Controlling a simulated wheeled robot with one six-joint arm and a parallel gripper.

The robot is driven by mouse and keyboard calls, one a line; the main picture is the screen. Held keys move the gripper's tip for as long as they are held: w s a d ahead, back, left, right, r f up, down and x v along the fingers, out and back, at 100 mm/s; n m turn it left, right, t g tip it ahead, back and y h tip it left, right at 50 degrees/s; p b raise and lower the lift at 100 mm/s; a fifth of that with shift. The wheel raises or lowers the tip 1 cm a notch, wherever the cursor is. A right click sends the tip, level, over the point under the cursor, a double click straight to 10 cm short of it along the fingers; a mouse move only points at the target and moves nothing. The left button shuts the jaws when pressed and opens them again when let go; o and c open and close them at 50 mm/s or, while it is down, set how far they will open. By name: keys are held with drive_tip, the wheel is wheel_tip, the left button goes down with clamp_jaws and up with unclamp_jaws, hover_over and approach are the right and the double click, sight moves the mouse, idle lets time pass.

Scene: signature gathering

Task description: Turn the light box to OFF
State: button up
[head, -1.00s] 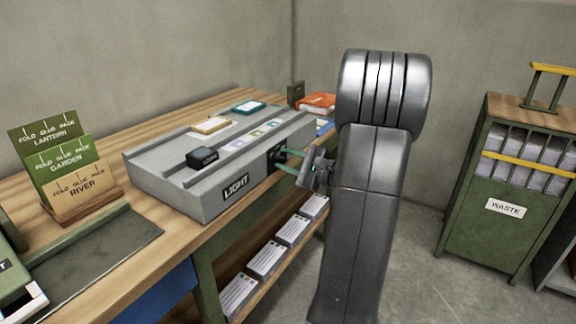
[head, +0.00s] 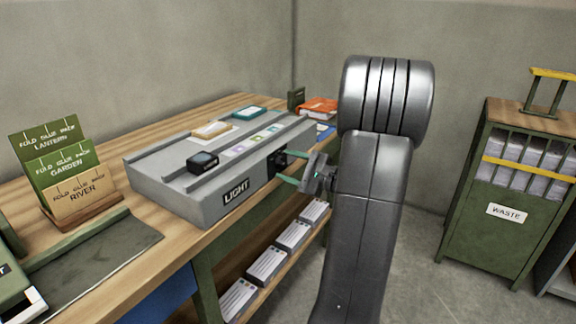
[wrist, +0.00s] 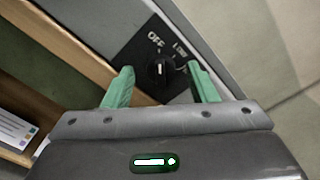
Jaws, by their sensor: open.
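The light box (head: 185,197) is a grey slab on the wooden bench, with a "LIGHT" label on its front side. Its black knob (wrist: 160,69) sits on a dark switch plate (wrist: 140,52) in the wrist view, with "OFF" and "LOW" printed above it; further markings are hidden. A white line on the knob points roughly up, between the two words. My gripper (wrist: 161,86) is open, with its green fingers on either side of the knob and visible gaps to it. In the head view my gripper (head: 288,167) faces the box's right-hand front side.
A small black block (head: 203,162) and several coloured cards lie on the box. A card rack (head: 75,180) stands at left on the bench (head: 165,245). Paper stacks (head: 268,266) fill the shelf below. A green waste bin (head: 500,210) stands at right.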

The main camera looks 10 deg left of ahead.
drive_tip(key=p+v, duration=0.1)
drive_tip(key=v, duration=1.2)
drive_tip(key=shift+r, duration=0.1)
drive_tip(key=b+x, duration=0.1)
drive_tip(key=x, duration=1.2)
drive_tip(key=shift+w+a, duration=0.15)
drive_tip(key=shift+a, duration=0.2)
drive_tip(key=shift+d, duration=0.15)
